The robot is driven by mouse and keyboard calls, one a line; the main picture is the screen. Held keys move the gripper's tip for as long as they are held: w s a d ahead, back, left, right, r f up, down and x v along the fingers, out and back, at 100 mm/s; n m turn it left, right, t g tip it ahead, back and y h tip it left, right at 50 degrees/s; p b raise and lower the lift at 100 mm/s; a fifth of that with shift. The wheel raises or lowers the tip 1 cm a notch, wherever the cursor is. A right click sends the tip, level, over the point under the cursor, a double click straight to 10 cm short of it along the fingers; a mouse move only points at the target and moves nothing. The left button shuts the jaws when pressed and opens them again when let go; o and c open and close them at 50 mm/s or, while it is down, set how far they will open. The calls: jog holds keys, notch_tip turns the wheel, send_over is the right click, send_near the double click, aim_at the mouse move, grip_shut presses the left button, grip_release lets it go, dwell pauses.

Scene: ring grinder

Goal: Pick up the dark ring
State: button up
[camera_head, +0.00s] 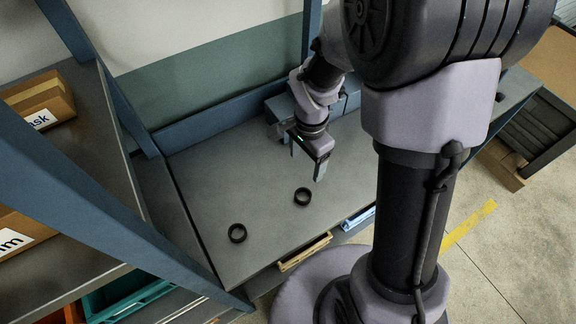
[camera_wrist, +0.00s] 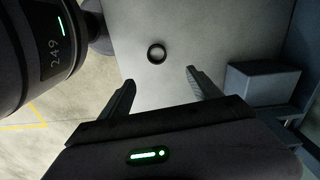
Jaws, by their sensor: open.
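My gripper (camera_head: 309,165) is above the table, open and empty, behind and above the nearer ring. In the wrist view one dark ring (camera_wrist: 156,53) lies beyond the two open fingertips of my gripper (camera_wrist: 160,78), apart from both. The wrist view does not show a second ring.
A blue-grey box (camera_head: 349,92) stands at the table's back; a grey box (camera_wrist: 262,82) shows right in the wrist view. A blue frame post (camera_head: 100,190) and a shelf with a cardboard box (camera_head: 42,100) stand left. The tabletop around the rings is clear.

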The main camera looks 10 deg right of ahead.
jog(key=b, duration=0.3)
send_near(303, 198)
jog(key=shift+w+d+f, duration=0.1)
jog(key=shift+d+f, duration=0.1)
jog(key=shift+d, duration=0.1)
jog(key=f, duration=0.1)
jog(key=f+b, duration=0.1)
jog(key=f, duration=0.3)
jog(key=shift+a+f+b, duration=0.15)
jog(key=shift+a+b, duration=0.15)
jog(key=shift+b, duration=0.1)
jog(key=shift+f, duration=0.35)
jog(key=c, duration=1.6)
